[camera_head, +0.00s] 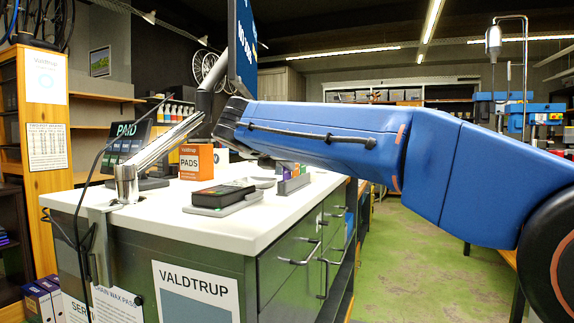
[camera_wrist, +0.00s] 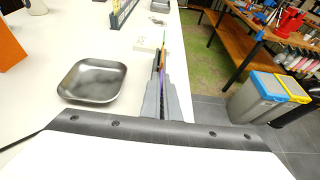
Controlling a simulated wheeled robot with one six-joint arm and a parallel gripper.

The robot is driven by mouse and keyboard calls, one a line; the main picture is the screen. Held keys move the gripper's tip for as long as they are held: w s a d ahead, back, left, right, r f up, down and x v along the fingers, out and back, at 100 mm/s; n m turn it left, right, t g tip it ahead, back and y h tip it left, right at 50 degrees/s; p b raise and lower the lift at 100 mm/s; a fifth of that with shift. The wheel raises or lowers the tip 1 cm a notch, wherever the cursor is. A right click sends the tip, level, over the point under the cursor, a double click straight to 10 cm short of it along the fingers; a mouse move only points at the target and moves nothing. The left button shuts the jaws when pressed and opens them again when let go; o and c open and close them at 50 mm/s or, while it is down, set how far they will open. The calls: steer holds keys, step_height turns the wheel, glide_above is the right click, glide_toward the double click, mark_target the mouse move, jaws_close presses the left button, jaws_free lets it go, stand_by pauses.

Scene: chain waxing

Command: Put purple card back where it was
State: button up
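In the wrist view my gripper (camera_wrist: 162,98) reaches over the right edge of the white counter. Its two grey fingers are close together, with the thin edge of a purple card (camera_wrist: 161,104) between them. Orange and green card edges (camera_wrist: 163,52) show just beyond the fingertips, nearly in line with them. In the head view a grey card rack (camera_head: 293,184) stands near the counter's right edge, with coloured cards in it. My blue arm passes above the rack and my gripper is hidden there. Whether the purple card touches the rack cannot be told.
A metal tray (camera_wrist: 92,80) lies on the counter left of my fingers. A card terminal (camera_head: 222,195), an orange PADS box (camera_head: 197,161) and a PAID screen (camera_head: 128,140) stand on the counter (camera_head: 262,222). Bins (camera_wrist: 268,97) stand on the floor to the right.

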steer(key=o, duration=0.4)
steer(key=shift+o, duration=0.2)
steer(key=shift+r, duration=0.1)
steer(key=v, duration=1.2)
steer(key=shift+r, duration=0.1)
